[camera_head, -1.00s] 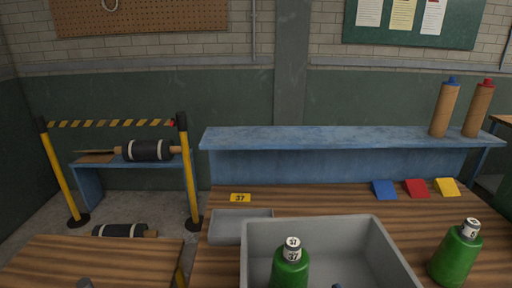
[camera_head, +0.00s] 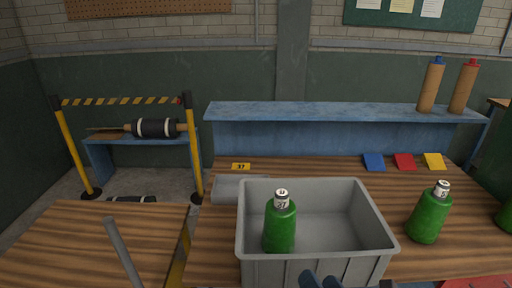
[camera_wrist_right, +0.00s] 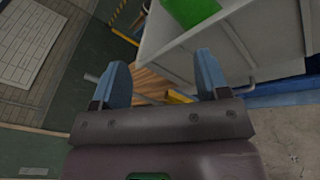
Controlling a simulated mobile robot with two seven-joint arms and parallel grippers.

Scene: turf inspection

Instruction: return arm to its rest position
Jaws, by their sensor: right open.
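My right gripper (camera_head: 322,281) shows at the bottom edge of the head view as two blue fingertips, in front of the near wall of the grey crate (camera_head: 375,222). In the right wrist view my right gripper (camera_wrist_right: 166,78) has its two blue fingers spread apart with nothing between them. Beyond them are a pale crate wall and a green shape (camera_wrist_right: 190,10). A green bottle (camera_head: 280,228) with a white-labelled top stands in the left part of the crate. My left gripper is not in view.
A second green bottle (camera_head: 428,217) stands right of the crate on the striped wooden table (camera_head: 215,240). A shallow grey tray (camera_head: 228,188) and a yellow 37 tag (camera_head: 241,166) lie behind. A blue shelf (camera_head: 330,112) spans the back. A grey rod (camera_head: 122,250) rises at lower left.

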